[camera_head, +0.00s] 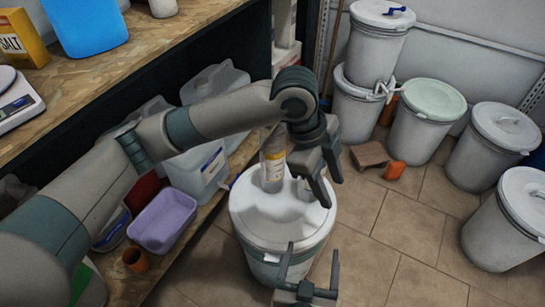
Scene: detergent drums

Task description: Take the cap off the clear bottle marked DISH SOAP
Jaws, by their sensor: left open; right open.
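A clear bottle (272,172) with a pale and yellow label stands upright on the lid of a white drum (250,212). Its upper part and cap are hidden behind my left arm, and its lettering is too small to read. My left gripper (331,193) is open, just right of the bottle above the drum lid, with its fingers pointing down; nothing shows between them. My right gripper (312,250) is open and empty at the bottom of the view, in front of the drum's right side, its fingers pointing up the picture.
A wooden shelf on the left holds a purple tub (163,222), translucent jugs (198,170) and an orange cup (136,260). Several lidded drums stand at the right, including one with a green lid (432,99). A brown block (370,156) lies on the floor. The tiled floor at lower right is clear.

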